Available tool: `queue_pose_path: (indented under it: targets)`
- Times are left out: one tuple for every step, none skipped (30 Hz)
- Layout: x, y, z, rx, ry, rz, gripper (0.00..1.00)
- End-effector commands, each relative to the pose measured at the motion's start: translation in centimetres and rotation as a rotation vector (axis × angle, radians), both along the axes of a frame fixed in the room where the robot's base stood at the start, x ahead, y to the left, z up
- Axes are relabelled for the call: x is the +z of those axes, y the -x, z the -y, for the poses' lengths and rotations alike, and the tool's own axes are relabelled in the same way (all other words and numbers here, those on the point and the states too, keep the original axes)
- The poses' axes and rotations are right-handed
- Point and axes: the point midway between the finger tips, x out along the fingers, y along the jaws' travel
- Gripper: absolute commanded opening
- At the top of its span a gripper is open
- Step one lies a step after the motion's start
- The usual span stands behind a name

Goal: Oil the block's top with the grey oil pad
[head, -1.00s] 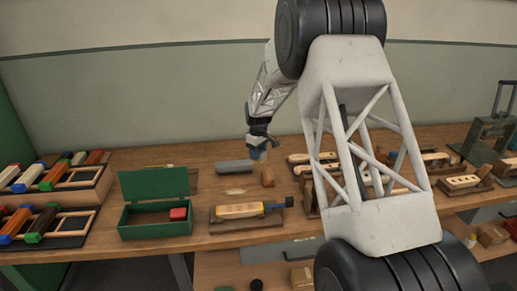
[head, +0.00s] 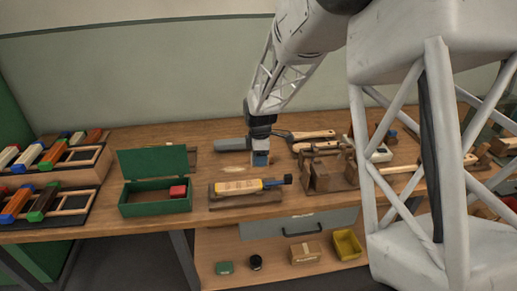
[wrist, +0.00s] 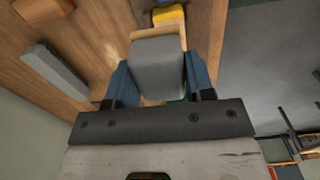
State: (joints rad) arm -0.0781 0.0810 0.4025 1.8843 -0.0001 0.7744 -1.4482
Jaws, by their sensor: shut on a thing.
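My gripper (head: 261,160) has its blue fingers shut on a grey pad, seen between them in the wrist view as the grey oil pad (wrist: 158,68). In the head view the fingers are low over the bench, behind the clamp, and mostly hide the pad. I cannot tell if it touches the bench. The tan and yellow block (head: 236,187) lies flat in a wooden clamp with a blue screw at its right. The pad is apart from that block in the head view.
A long grey bar (head: 232,144) lies left of my gripper. Brown wooden holders (head: 328,172) and brushes are close on the right. Below is a shelf with a yellow bin (head: 346,244).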

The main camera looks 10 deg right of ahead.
Motion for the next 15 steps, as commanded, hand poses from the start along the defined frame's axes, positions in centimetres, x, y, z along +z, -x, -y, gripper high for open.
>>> queue_pose_path:
  targets:
    - [0.10, 0.45, -0.03, 0.016, 0.000, 0.001, 0.30]
    - [0.08, 0.65, -0.04, 0.023, 0.000, 0.001, 0.30]
    - [0.05, 0.88, -0.04, 0.032, 0.000, 0.000, 0.30]
    - [0.03, 1.01, -0.04, 0.037, 0.000, 0.000, 0.30]
    - [0.02, 1.10, -0.05, 0.041, 0.000, 0.000, 0.30]
    - [0.01, 1.18, -0.05, 0.044, 0.000, 0.000, 0.30]
    - [0.01, 1.21, -0.05, 0.045, 0.000, 0.000, 0.30]
    - [0.01, 1.23, -0.05, 0.046, 0.000, 0.000, 0.30]
    - [0.01, 1.23, -0.05, 0.046, 0.000, 0.000, 0.30]
    - [0.01, 1.22, -0.05, 0.046, 0.000, 0.000, 0.30]
    - [0.01, 1.21, -0.05, 0.046, 0.000, 0.000, 0.30]
    - [0.01, 1.20, -0.05, 0.046, 0.000, 0.000, 0.30]
    - [0.02, 1.20, -0.05, 0.046, 0.000, 0.000, 0.30]
    - [0.02, 1.19, -0.05, 0.046, 0.000, 0.000, 0.30]
    - [0.02, 1.19, -0.05, 0.045, 0.000, 0.000, 0.30]
